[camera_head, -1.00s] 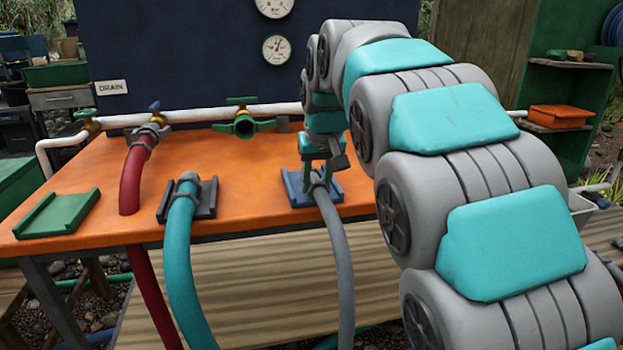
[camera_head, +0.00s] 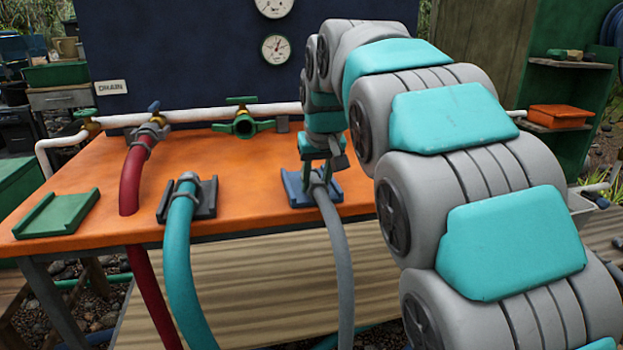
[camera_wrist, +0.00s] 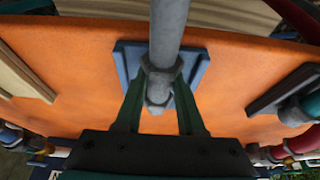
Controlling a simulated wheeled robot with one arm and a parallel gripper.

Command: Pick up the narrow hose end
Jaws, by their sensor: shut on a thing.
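The narrow grey hose (camera_head: 335,245) rises over the front edge of the orange table, and its end (camera_head: 317,178) lies at the blue cradle (camera_head: 298,196). My gripper (camera_head: 316,176) points down over the cradle and is shut on the grey hose end. In the wrist view the green fingers (camera_wrist: 158,100) stand on both sides of the grey end fitting (camera_wrist: 159,85), with the blue cradle (camera_wrist: 203,62) beneath. I cannot tell whether the hose end touches the cradle.
A thicker teal hose (camera_head: 180,235) rests in a dark cradle (camera_head: 207,200) to the left. A red hose (camera_head: 131,180) joins the white pipe (camera_head: 200,115). A green valve (camera_head: 243,122) stands behind. An empty green cradle (camera_head: 57,213) lies at the far left of the orange table (camera_head: 255,180).

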